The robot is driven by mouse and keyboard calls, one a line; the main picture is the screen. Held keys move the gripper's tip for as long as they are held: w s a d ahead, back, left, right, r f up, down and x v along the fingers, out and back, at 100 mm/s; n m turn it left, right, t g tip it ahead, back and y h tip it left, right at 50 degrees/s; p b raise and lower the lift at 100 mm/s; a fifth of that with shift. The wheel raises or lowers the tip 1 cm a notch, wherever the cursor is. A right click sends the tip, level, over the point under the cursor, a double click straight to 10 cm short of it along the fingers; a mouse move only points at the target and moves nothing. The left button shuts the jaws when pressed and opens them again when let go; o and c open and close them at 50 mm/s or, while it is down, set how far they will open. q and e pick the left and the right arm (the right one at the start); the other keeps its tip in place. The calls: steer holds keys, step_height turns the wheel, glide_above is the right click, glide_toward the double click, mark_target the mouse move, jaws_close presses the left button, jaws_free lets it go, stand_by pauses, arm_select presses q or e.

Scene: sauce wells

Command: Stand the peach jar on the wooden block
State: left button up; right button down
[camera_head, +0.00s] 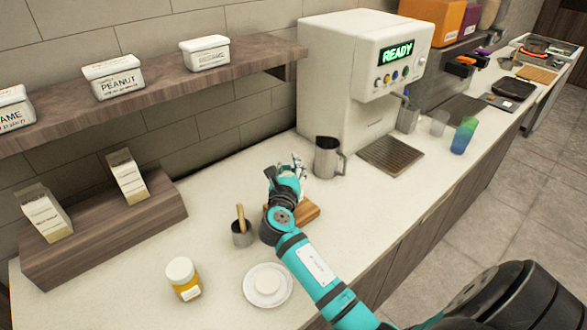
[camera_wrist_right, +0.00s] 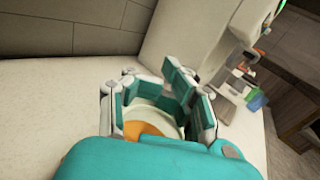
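My right gripper (camera_head: 288,172) is low over the counter at the wooden block (camera_head: 308,211), whose right part shows from under my wrist. In the right wrist view the fingers (camera_wrist_right: 160,105) stand apart around a round pale thing (camera_wrist_right: 168,112) with an orange part (camera_wrist_right: 150,129). This may be a jar, but most of it is hidden, and I cannot tell whether the fingers press on it. A jar with a white lid and orange-yellow contents (camera_head: 184,280) stands upright at the front left; its label is unreadable. My left gripper is out of view.
A metal cup with a wooden-handled tool (camera_head: 242,234) stands just left of my wrist. A white saucer (camera_head: 251,292) is in front. A steel pitcher (camera_head: 328,158) and the white machine (camera_head: 345,90) stand behind. A wooden riser with cartons (camera_head: 160,205) is left.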

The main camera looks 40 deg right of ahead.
steer(key=f, duration=0.1)
steer(key=d+f, duration=0.1)
steer(key=w+f, duration=0.1)
steer(key=shift+d+f, duration=0.2)
steer(key=shift+f, duration=0.1)
steer(key=c, duration=2.1)
jaws_free()
steer(key=shift+f, duration=0.2)
steer(key=o, duration=1.2)
steer(key=shift+r, duration=0.1)
